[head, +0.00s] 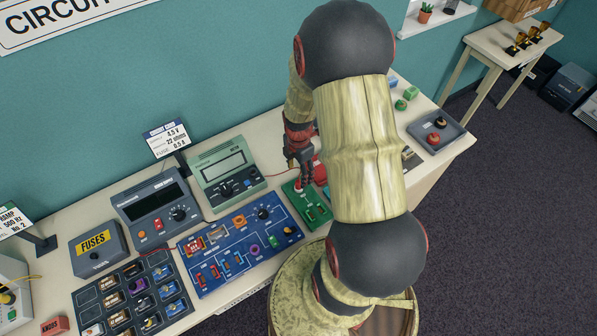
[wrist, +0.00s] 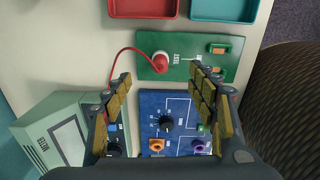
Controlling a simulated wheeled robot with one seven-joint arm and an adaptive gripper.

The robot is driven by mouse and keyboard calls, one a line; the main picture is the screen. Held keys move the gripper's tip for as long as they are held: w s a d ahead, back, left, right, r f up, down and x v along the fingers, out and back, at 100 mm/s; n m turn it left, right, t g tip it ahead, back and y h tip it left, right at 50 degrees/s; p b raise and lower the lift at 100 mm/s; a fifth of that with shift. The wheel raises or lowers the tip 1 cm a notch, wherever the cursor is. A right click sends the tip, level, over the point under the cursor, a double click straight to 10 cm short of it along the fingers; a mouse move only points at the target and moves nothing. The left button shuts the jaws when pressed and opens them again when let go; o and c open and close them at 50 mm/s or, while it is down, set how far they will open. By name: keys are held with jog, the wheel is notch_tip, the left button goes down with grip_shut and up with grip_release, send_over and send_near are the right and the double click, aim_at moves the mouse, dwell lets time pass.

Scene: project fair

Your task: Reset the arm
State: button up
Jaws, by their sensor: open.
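My arm reaches over the table in the head view, bent downward, and covers part of the table. My gripper (head: 303,184) hangs above the green test board (head: 316,212). In the wrist view my gripper (wrist: 160,74) is open, with its padded fingers apart and nothing between them. The green test board (wrist: 182,72) lies beyond the fingertips, with a red plug (wrist: 160,61) on its left part and orange pieces at its right. A red lead (wrist: 112,62) curves from the plug to the left. The blue circuit board (wrist: 178,105) shows below, between the fingers.
The blue board (head: 205,280) with knobs and parts lies left of my gripper. Two meters (head: 157,208) (head: 226,168), a fuse box (head: 97,250) and a dark parts tray (head: 112,303) stand further left. Red (wrist: 145,8) and teal (wrist: 224,10) trays lie beyond the green board.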

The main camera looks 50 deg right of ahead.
jog(key=shift+r, duration=0.4)
dwell(0.5)
jog(key=shift+s+a+m, duration=0.1)
jog(key=shift+s+m, duration=0.05)
jog(key=shift+m, duration=0.75)
jog(key=s+a+r+m+t+b, duration=0.2)
jog(key=s+a+r+m+b, duration=0.1)
jog(key=a+r+m+b, duration=0.4)
jog(key=s+a+r+m+t+b, duration=0.3)
jog(key=a+r+m+b, duration=0.4)
jog(key=a+r, duration=0.4)
jog(key=shift+s+a+r+t+b, duration=0.3)
jog(key=shift+s+a+b, duration=0.25)
jog(key=shift+a, duration=1.7)
